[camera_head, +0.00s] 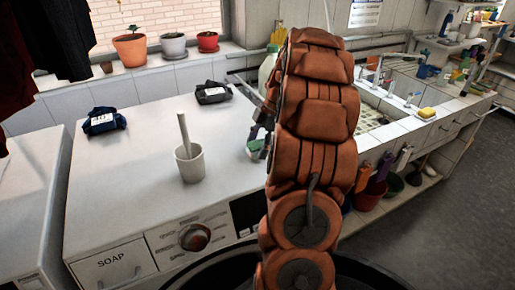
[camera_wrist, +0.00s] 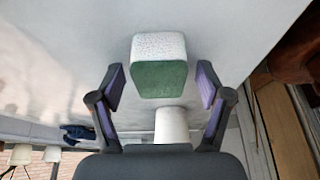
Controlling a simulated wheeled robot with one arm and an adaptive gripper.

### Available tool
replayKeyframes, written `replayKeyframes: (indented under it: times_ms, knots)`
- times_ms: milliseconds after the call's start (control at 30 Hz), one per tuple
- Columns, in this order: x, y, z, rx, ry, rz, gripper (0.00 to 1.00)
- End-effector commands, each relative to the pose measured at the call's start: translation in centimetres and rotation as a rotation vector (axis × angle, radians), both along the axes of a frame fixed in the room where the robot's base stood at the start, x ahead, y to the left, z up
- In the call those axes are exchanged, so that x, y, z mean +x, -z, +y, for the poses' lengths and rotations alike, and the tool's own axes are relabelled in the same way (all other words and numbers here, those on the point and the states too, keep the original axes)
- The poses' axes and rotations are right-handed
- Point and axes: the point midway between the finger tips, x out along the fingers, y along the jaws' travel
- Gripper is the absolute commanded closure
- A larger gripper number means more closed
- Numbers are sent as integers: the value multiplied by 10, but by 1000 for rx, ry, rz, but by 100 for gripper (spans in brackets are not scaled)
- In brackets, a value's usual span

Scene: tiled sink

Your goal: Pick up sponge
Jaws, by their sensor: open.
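A green and white sponge (camera_wrist: 160,72) lies on the white top, near the middle of the wrist view. In the head view, a small green patch of it (camera_head: 254,146) shows beside my arm, which covers the rest. My gripper (camera_wrist: 160,80) is open in the wrist view, with one purple-padded finger on each side of the sponge. Gaps show between both fingers and the sponge. In the head view, my gripper is mostly hidden by my arm. A second sponge, yellow and white (camera_head: 427,113), lies at the sink's right edge.
A white cup holding a stick (camera_head: 189,164) stands left of the green sponge; the cup also shows in the wrist view (camera_wrist: 171,126). Blue (camera_head: 104,121) and black (camera_head: 213,92) bundles lie farther back. The front left of the white top is clear.

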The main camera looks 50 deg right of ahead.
Motion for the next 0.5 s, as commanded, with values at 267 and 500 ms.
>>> replayKeyframes:
  times_ms: [267,500]
  knots:
    - [0,0,0,0,0,0,46]
    - [0,0,0,0,0,1,71]
